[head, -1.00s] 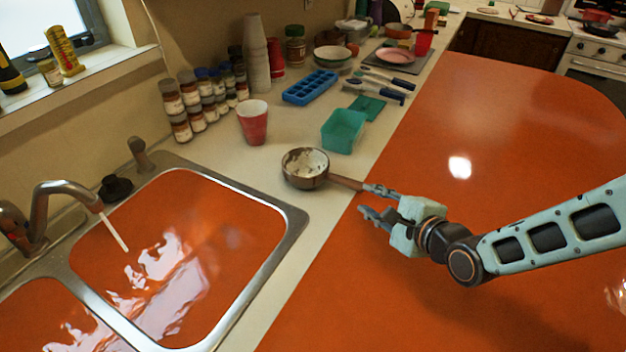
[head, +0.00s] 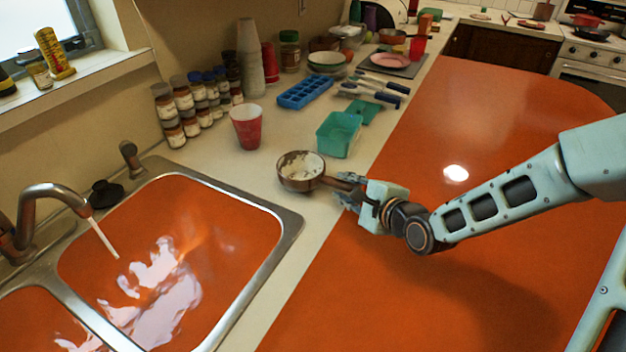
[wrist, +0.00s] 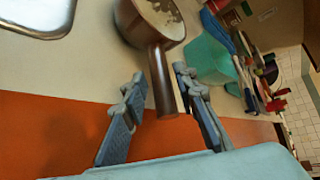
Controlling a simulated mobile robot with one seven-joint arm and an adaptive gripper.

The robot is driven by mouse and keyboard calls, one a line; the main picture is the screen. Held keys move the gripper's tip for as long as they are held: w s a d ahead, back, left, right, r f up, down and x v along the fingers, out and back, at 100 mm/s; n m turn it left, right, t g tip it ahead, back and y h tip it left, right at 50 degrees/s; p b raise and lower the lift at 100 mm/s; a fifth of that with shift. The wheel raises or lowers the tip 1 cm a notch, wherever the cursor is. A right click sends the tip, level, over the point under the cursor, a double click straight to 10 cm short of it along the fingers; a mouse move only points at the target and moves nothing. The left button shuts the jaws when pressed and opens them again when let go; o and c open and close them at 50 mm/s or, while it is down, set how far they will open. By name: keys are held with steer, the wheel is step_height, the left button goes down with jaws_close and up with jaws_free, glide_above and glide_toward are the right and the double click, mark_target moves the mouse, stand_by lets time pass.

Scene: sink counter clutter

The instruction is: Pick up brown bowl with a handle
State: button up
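The brown bowl (head: 301,172) with a handle stands on the counter near the sink's right corner, with a whitish inside. Its handle points right, over the counter edge, toward my gripper (head: 347,190). In the wrist view the bowl (wrist: 150,22) is at the top, and its handle (wrist: 162,85) comes down between the two fingers of my gripper (wrist: 158,98). The fingers are apart, with a clear gap on the left of the handle. The right finger is close to the handle; I cannot tell whether they touch.
A teal tub (head: 338,134) stands just behind the bowl, and a red cup (head: 246,127) stands behind it to the left. The sink (head: 180,260) is at left. Spice jars (head: 185,105) and a blue ice tray (head: 305,89) stand farther back.

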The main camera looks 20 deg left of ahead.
steer(key=shift+x, duration=0.75)
jaws_close()
steer(key=shift+r, duration=0.1)
